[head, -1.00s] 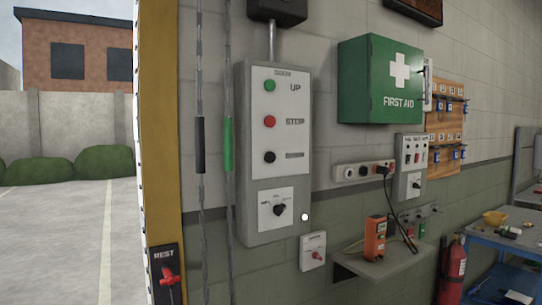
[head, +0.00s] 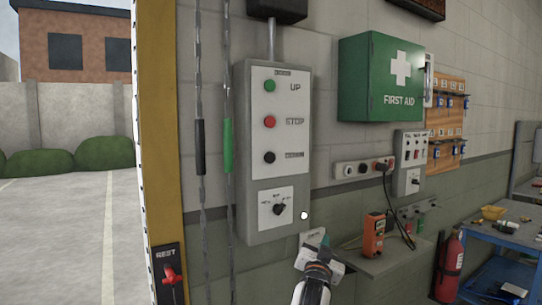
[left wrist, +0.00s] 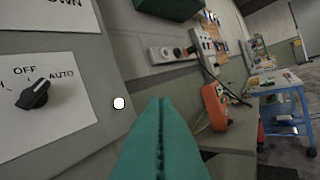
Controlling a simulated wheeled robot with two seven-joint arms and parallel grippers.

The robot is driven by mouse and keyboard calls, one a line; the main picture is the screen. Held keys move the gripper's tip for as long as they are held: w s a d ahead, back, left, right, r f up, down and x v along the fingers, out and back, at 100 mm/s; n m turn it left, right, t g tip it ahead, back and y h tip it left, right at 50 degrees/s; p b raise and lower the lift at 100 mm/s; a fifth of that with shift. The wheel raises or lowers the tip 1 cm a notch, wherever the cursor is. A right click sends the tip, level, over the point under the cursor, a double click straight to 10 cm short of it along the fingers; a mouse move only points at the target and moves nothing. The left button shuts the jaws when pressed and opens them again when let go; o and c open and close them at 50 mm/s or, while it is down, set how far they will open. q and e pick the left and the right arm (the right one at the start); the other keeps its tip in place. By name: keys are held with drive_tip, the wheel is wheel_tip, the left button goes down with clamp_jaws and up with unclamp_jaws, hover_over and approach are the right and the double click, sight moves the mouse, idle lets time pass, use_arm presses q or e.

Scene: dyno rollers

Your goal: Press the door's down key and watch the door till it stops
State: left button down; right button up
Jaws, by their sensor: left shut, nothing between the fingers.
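The grey door control box (head: 240,150) hangs on the wall in the head view. It has a green UP key (head: 270,86), a red STOP key (head: 270,121) and the black down key (head: 269,158), with a rotary switch (head: 279,209) below. My left gripper (head: 317,240) is shut and empty, below and right of the box, apart from the down key. Its teal fingers (left wrist: 160,112) are together in the left wrist view, right of the switch (left wrist: 35,94). The down key is out of that view. The doorway at left is open to the yard; no door panel shows in it.
Two hanging chains (head: 228,140) run left of the box. A green first aid cabinet (head: 381,78), a socket strip (head: 362,169) and a shelf with an orange device (head: 374,236) are at right. A red extinguisher (head: 448,267) stands by a blue bench (head: 500,245).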

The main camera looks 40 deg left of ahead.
sight(270, 158)
use_arm(q)
drive_tip(key=s+a+r+n+y, duration=0.2)
drive_tip(key=s+r, duration=0.1)
drive_tip(key=r, duration=0.7)
drive_tip(key=s+a+r+n+t+y, duration=0.1)
drive_tip(key=s+a+r+y, duration=0.2)
drive_tip(key=r, duration=0.8)
drive_tip(key=shift+s+a+n+y+p, duration=0.15)
drive_tip(key=shift+s+n+y+p, duration=0.15)
drive_tip(key=shift+s+n+p, duration=0.25)
drive_tip(key=shift+w+a+p, duration=0.1)
drive_tip(key=shift+w+a, duration=0.45)
drive_tip(key=shift+a, duration=0.8)
drive_tip(key=shift+w+a+p, duration=0.15)
drive_tip(key=shift+w+a, duration=0.4)
drive_tip(key=shift+a, duration=0.8)
drive_tip(key=shift+w+a+p, duration=0.1)
drive_tip(key=shift+w+a, duration=0.45)
drive_tip(key=shift+a, duration=0.8)
drive_tip(key=shift+a, duration=0.15)
drive_tip(key=shift+w+a, duration=0.15)
drive_tip(key=shift+a, duration=0.1)
